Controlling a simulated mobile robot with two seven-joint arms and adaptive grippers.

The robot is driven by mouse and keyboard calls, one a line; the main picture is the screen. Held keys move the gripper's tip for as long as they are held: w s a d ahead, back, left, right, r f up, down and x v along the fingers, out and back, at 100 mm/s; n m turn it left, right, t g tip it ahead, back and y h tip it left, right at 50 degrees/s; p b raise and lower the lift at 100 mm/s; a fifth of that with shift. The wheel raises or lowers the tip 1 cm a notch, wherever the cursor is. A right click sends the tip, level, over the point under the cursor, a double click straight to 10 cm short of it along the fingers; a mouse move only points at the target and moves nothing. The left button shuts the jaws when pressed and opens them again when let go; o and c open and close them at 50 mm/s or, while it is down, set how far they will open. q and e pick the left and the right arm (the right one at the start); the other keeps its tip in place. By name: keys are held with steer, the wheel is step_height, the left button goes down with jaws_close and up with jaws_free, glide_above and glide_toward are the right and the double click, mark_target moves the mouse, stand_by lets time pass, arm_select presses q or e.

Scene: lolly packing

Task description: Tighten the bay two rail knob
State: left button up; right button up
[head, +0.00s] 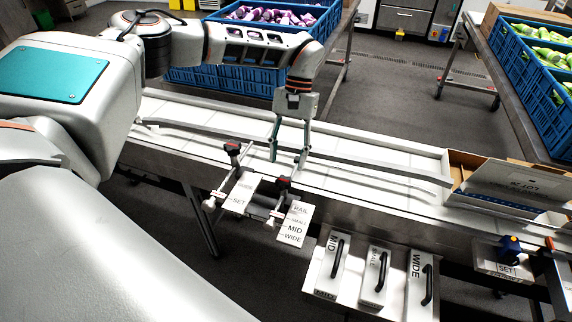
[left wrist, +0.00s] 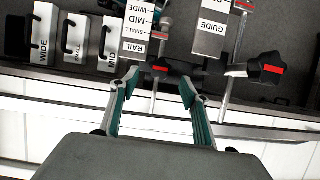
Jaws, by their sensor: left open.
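A black knob with a red mark (head: 283,183) stands at the conveyor's near edge, beside the white scale plate (head: 293,222) lettered RAIL, SMALL, MID, WIDE. It also shows in the left wrist view (left wrist: 160,66), just beyond the fingertips and between them in the picture. No bay number is readable. My left gripper (head: 287,156) is open and empty, pointing down over the belt. My right gripper is out of view.
A metal guide rail (head: 390,170) runs along the white conveyor. Handled blocks lettered MID, SMALL and WIDE (head: 418,300) hang below its front. A carton (head: 505,185) stands at the right, above a blue knob (head: 510,245). Blue crates (head: 220,82) stand behind.

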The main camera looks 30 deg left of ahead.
arm_select(q)
steer(key=shift+v, duration=0.85)
steer(key=shift+a, duration=0.15)
steer(key=shift+f, duration=0.1)
